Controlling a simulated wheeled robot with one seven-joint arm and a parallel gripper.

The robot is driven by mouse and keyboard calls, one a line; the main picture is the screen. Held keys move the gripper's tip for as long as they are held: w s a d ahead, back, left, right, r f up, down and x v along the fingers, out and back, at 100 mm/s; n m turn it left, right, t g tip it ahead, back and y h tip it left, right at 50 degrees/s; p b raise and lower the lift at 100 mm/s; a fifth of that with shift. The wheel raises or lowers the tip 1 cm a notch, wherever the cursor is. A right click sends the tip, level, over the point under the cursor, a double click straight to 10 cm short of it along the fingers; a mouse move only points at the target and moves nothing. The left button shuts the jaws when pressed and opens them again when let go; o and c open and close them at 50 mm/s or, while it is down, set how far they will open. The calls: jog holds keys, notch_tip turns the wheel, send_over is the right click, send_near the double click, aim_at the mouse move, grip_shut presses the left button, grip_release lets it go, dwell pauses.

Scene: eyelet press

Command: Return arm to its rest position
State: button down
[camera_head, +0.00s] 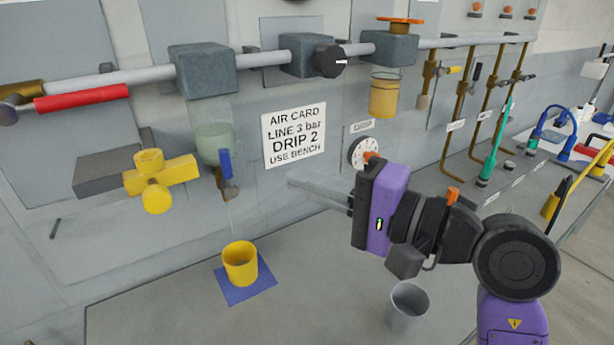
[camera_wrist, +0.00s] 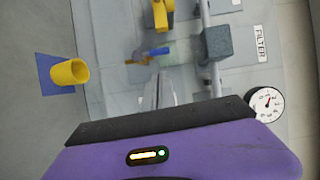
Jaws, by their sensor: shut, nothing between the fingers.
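My gripper (camera_head: 318,188) is in the middle of the head view, on the end of my purple and black arm that reaches in from the right. Its grey fingers are shut with nothing between them and point left toward the grey panel, below the white air card sign (camera_head: 293,134). In the wrist view the fingers (camera_wrist: 166,90) point up the picture toward a small blue lever (camera_wrist: 158,51). The fingers appear apart from the panel fittings. My wrist hides part of the panel and bench.
A yellow cup (camera_head: 240,264) stands on a blue mat (camera_head: 262,288) on the bench. A grey cup (camera_head: 408,308) stands below my wrist. A round dial (camera_head: 358,152) is close behind my gripper. A pipe with grey blocks (camera_head: 203,70) runs above. Hoses and tools are at right.

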jog(key=s+d+r+m+t+y, duration=0.15)
jog(key=s+r+m+y, duration=0.3)
jog(key=m, duration=0.45)
jog(key=s+d+r+m+t+y, duration=0.1)
jog(key=s+d+r+m+y, duration=0.3)
jog(key=m, duration=0.4)
jog(key=s+d+f+n+t+h, duration=0.5)
jog(key=d+f+n+t+h, duration=0.15)
jog(key=f+n+h, duration=0.6)
jog(key=s+d+f+n+t+h, duration=0.5)
jog(key=d+f+n+h, duration=0.4)
jog(key=n, duration=0.7)
jog(key=s+d+f+m+g+h, duration=0.1)
jog(key=s+f+m+g, duration=0.5)
jog(key=s+f, duration=0.7)
jog(key=s+g+h, duration=0.1)
jog(key=s+g, duration=0.1)
jog(key=s, duration=0.2)
jog(key=shift+s+f, duration=0.2)
jog(key=shift+f, duration=0.15)
